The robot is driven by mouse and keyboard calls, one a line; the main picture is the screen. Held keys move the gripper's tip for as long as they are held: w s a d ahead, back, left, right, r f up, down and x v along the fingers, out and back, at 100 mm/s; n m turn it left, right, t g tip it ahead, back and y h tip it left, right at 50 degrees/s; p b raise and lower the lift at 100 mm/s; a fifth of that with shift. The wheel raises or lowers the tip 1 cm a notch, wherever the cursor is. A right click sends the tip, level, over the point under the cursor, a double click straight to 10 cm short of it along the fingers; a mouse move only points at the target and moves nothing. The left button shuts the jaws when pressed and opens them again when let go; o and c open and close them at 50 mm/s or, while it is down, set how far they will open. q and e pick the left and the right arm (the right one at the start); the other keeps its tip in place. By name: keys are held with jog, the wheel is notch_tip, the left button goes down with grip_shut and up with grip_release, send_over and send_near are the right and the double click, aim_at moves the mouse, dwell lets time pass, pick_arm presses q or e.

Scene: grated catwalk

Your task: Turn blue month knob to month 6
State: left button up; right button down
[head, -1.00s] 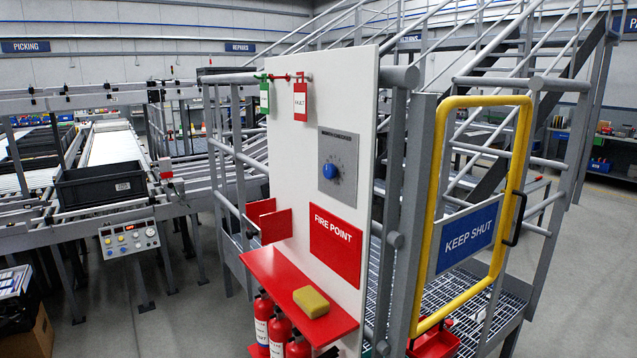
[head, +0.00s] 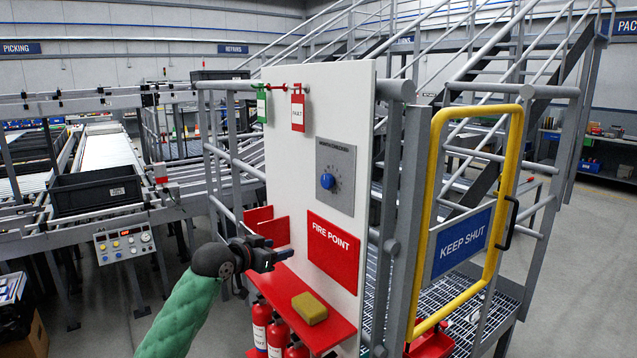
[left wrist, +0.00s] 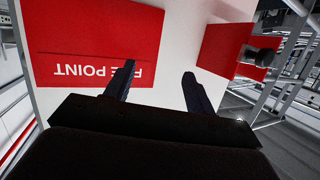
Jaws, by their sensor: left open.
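The blue month knob (head: 327,181) sits on a grey square dial plate (head: 340,195) on the upright white board (head: 285,160). The plate's heading seems to read "month checked"; its numbers are too small to read. My left gripper (head: 285,255) is in front of the board, below and left of the knob, apart from it. In the left wrist view my left gripper (left wrist: 155,85) is open, with nothing between its fingers; the white board is beyond them. The knob is not in the left wrist view. My right gripper is not in view.
Below the knob is a red "FIRE POINT" sign (head: 333,250). A red shelf (head: 285,290) holding a yellow block (head: 310,308) juts out, with red extinguishers (head: 277,333) beneath. A red holder (head: 262,222) is at left. Red (head: 297,108) and green (head: 261,104) tags hang above.

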aim_at(324, 183)
pick_arm(q)
jog(key=s+d+r+m+g+h+p, duration=0.1)
jog(key=s+d+r+m+h, duration=0.15)
jog(key=r, duration=0.65)
jog(key=s+d+r+m+g+h, duration=0.1)
jog(key=s+d+r+h, duration=0.25)
jog(key=r, duration=0.55)
jog(key=p+x, duration=0.1)
jog(key=x, duration=0.1)
jog(key=w+p+x, duration=0.1)
jog(key=x, duration=0.1)
jog(key=a+p+x, duration=0.1)
jog(key=x, duration=0.1)
jog(key=shift+w+d+p, duration=0.25)
jog(key=shift+w+p, duration=0.05)
jog(key=shift+p, duration=0.05)
jog(key=shift+w+d+f, duration=0.1)
jog(key=shift+w+d, duration=0.15)
jog(key=shift+d, duration=0.15)
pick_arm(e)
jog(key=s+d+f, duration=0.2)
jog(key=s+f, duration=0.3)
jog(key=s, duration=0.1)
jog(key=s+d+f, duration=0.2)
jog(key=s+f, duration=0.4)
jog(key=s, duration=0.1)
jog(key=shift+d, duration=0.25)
